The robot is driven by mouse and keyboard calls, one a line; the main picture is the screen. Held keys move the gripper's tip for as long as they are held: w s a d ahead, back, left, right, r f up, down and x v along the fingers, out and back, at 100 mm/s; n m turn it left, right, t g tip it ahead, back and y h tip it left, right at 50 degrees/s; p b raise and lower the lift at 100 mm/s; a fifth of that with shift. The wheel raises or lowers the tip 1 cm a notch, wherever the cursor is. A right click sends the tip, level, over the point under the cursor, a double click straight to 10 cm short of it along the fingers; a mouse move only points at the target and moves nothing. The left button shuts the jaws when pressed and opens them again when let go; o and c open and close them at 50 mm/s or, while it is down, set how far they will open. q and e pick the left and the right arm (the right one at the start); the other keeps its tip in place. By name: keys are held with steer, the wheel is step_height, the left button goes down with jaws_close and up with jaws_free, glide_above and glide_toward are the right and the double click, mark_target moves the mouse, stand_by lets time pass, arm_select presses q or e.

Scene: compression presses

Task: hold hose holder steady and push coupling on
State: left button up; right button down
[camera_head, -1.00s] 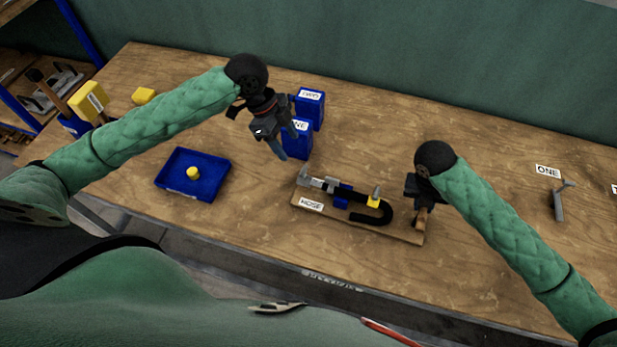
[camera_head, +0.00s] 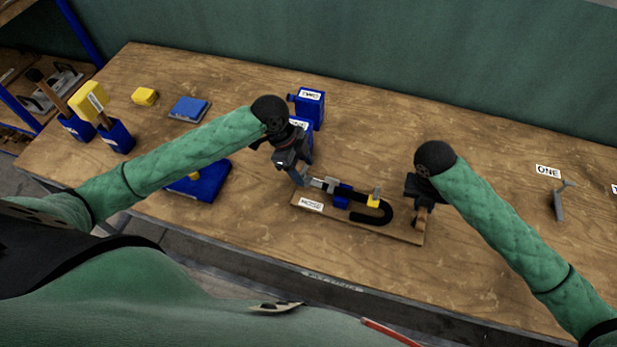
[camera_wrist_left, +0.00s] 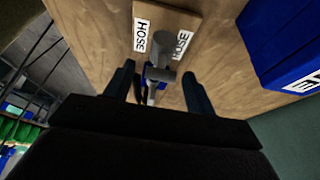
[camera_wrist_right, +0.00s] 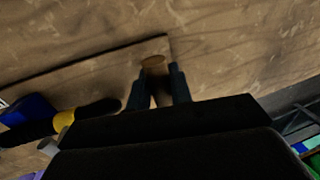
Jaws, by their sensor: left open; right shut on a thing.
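The hose holder is a flat wooden board (camera_head: 388,232) labelled HOSE near the table's front edge. A black hose (camera_head: 372,217) lies bent on it, held by a blue block (camera_head: 341,197) and a yellow clip (camera_head: 375,200). The grey metal coupling (camera_head: 320,184) is at the board's left end. My left gripper (camera_head: 303,178) is open at the coupling; in the left wrist view the coupling (camera_wrist_left: 160,72) shows between its fingers. My right gripper (camera_head: 424,208) is shut on the holder's wooden peg (camera_wrist_right: 153,64) at the right end.
A blue tray (camera_head: 215,182) lies left of the board, partly behind my left arm. Blue boxes (camera_head: 308,108) stand behind my left gripper. A grey tool (camera_head: 560,203) lies at the right. The table's middle back is clear.

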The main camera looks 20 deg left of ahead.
arm_select(q)
steer(key=shift+d+f, duration=0.2)
steer(key=shift+f, duration=0.4)
steer(key=c, duration=1.1)
